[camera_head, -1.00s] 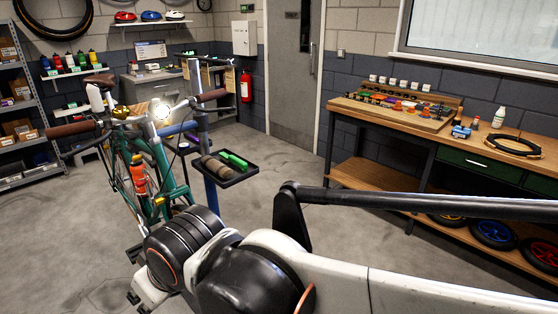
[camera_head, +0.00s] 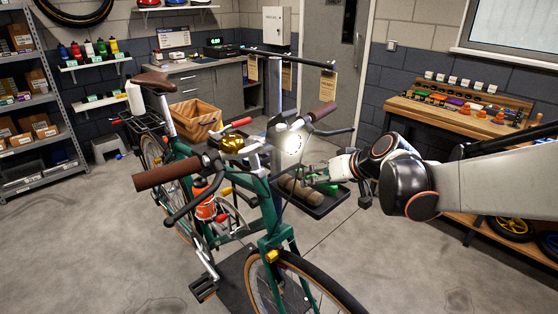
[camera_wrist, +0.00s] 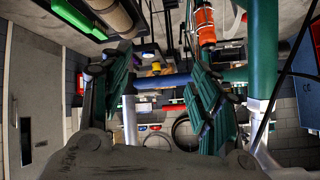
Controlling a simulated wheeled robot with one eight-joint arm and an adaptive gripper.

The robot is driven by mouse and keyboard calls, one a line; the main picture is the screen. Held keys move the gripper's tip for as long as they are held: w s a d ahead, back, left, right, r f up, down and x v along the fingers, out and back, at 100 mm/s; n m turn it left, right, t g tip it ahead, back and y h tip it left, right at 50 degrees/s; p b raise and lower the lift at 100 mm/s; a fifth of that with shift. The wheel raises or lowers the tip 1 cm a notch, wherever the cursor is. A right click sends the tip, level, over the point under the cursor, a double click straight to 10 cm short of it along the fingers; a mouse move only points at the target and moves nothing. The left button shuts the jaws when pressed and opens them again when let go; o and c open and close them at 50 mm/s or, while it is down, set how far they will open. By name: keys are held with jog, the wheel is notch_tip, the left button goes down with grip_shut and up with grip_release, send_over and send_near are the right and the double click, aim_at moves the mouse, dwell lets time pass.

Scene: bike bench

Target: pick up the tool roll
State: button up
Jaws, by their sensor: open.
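The tool roll (camera_head: 300,189) is a tan-brown rolled bundle lying in a dark tray (camera_head: 318,208) on the bike stand. It also shows at the top left of the wrist view (camera_wrist: 112,16), outside the span of my fingers. My gripper (camera_wrist: 155,75) is open, its two dark green ridged fingers apart with no object held between them. In the head view my gripper (camera_head: 318,174) reaches in from the right, close to the tray and partly hidden among the bike's front parts. I cannot tell the exact gap to the roll.
A green bicycle (camera_head: 270,215) stands close in front, its brown grip (camera_head: 166,176) and handlebar near the tray. A green object (camera_wrist: 78,17) lies beside the roll. The wooden workbench (camera_head: 440,113) stands at right. Grey floor is clear at the front right.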

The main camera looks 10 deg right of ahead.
jog(key=w+d+f+n+y, duration=0.2)
jog(key=w+d+f+n, duration=0.15)
jog(key=w+f, duration=0.4)
jog(key=n+t+y+p, duration=0.1)
jog(key=n+t, duration=0.1)
send_near(303, 189)
jog(key=x, duration=0.2)
jog(key=b+x, duration=0.1)
jog(key=x, duration=0.1)
jog(key=d+b+x, duration=0.1)
jog(key=x, duration=0.1)
jog(key=shift+w+f, duration=0.15)
jog(key=shift+w, duration=0.35)
jog(key=b+x, duration=0.1)
jog(key=x, duration=0.1)
jog(key=b+x, duration=0.1)
jog(key=x, duration=0.2)
jog(key=shift+f, duration=0.3)
jog(key=shift+r, duration=0.1)
jog(key=c, duration=1)
